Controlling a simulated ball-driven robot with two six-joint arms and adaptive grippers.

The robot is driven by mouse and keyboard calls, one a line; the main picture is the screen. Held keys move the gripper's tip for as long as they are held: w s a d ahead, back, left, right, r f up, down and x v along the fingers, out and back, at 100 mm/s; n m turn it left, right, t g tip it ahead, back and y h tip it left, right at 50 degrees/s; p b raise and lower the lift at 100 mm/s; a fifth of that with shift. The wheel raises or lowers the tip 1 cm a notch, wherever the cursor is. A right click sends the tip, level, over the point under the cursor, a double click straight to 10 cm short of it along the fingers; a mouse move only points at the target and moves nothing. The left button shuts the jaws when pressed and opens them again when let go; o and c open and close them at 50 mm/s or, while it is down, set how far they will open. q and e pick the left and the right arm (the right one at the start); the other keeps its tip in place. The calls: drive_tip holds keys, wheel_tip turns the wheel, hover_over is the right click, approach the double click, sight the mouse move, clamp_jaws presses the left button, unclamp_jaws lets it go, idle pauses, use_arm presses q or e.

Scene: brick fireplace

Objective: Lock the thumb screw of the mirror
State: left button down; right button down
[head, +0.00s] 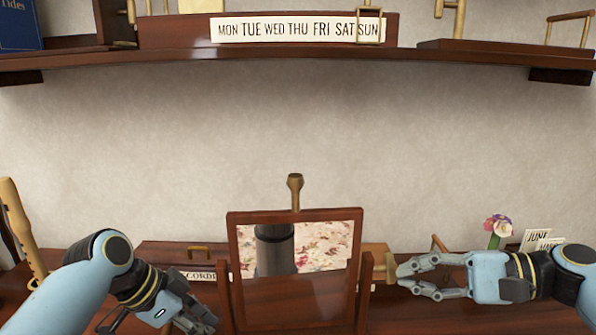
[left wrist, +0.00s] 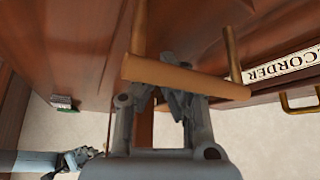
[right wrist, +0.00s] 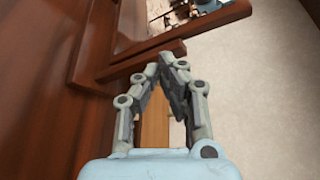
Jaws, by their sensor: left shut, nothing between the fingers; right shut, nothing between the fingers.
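The mirror (head: 325,242) stands on the wooden unit in a reddish-brown frame, tilted between two posts and reflecting a floral pattern and a dark column. A brass-coloured peg (head: 295,188) rises from its top edge. A brass-coloured knob, which looks like the thumb screw (head: 379,275), sticks out at the right post. My right gripper (head: 402,276) is shut and empty at this knob's outer end; I cannot tell whether they touch. In the right wrist view its fingertips (right wrist: 168,62) are near the mirror's frame. My left gripper (head: 205,328) is shut and empty left of the mirror, near a bar handle (left wrist: 185,77).
A wooden shelf (head: 300,54) with a weekday board (head: 300,27) runs above. Flowers (head: 498,227) and month cards (head: 538,240) stand at the right. A wooden recorder (head: 20,225) leans at the left. The wall between shelf and mirror is clear.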

drive_tip(key=shift+w+r, duration=0.55)
drive_tip(key=shift+r, duration=0.15)
drive_tip(key=shift+r, duration=0.1)
idle(0.4)
drive_tip(key=d, duration=0.6)
drive_tip(key=shift+r, duration=0.25)
drive_tip(key=s+a+f, duration=0.2)
drive_tip(key=a, duration=0.4)
drive_tip(key=shift+s+f, duration=0.25)
drive_tip(key=shift+f, duration=0.1)
idle(0.3)
